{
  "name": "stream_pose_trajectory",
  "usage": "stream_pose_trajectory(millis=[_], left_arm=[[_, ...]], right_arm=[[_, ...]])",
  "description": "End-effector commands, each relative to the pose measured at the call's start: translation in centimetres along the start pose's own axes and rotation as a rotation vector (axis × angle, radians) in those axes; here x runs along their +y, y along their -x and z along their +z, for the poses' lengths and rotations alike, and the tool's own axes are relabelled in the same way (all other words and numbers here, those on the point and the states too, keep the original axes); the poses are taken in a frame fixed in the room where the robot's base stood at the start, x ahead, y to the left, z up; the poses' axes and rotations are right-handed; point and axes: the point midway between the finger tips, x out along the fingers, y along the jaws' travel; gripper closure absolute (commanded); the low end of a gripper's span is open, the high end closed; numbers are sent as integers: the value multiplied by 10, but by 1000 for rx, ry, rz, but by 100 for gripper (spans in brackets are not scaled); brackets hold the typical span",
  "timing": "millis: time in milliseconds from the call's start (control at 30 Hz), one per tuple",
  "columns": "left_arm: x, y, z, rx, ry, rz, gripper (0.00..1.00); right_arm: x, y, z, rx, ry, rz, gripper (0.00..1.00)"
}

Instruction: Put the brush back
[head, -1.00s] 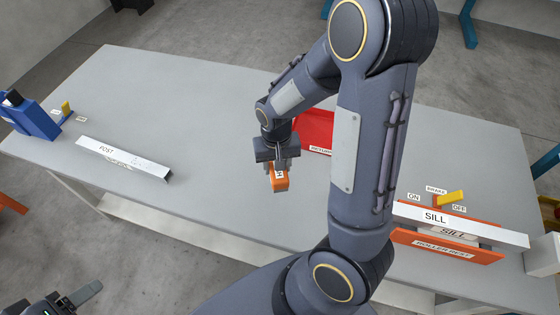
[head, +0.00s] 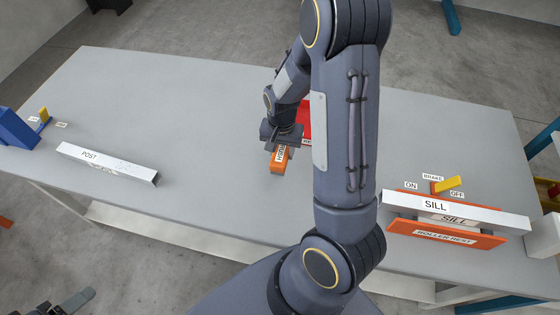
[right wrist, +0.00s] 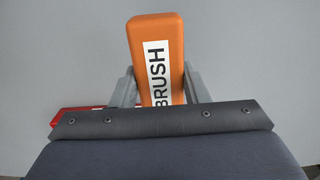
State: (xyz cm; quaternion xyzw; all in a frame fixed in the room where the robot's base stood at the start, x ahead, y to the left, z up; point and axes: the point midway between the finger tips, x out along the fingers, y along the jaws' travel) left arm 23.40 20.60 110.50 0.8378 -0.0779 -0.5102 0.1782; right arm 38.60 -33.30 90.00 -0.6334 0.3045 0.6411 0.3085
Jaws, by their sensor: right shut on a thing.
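The brush is an orange block with a white label reading BRUSH (right wrist: 174,38); it also shows in the head view (head: 277,166). My right gripper (right wrist: 160,88) is shut on it, with one finger on each side. In the head view my right gripper (head: 281,146) is over the middle of the table, just in front of a red mat or tray (head: 304,120), which my right arm partly hides. I cannot tell whether the brush touches the table. My left gripper (head: 78,302) is at the bottom left corner, apart from everything, its fingers only partly in view.
A white POST bar (head: 120,169) lies on the grey table (head: 200,110) at left, near a blue device (head: 16,130). At right, a white SILL bar (head: 480,213) lies on the orange roller rest (head: 400,229), by a yellow brake lever (head: 449,185). The table between is clear.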

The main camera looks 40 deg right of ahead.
Motion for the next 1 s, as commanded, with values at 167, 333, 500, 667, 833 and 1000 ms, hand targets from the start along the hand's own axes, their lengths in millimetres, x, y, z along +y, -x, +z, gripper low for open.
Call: stream_pose_trajectory(millis=[167, 333, 500, 667, 833, 1000], left_arm=[[-3, -7, 3, 1, 0, 0, 38], [-10, -22, 11, 1, 0, 0, 38], [-15, -34, 17, 0, 0, 0, 38], [-14, -31, 15, 1, 0, 0, 38], [-16, -34, 17, 1, 0, 0, 38], [-15, -33, 16, 1, 0, 0, 38]], right_arm=[[-4, -11, -8, -1, -1, 1, 100], [-8, -32, -14, -2, -1, 1, 100], [-8, -51, -14, -1, 0, 0, 100], [-8, -47, -14, 0, 0, 0, 100], [-8, -51, -14, 0, 0, 0, 100], [-8, -51, -14, -1, 0, 0, 43]])
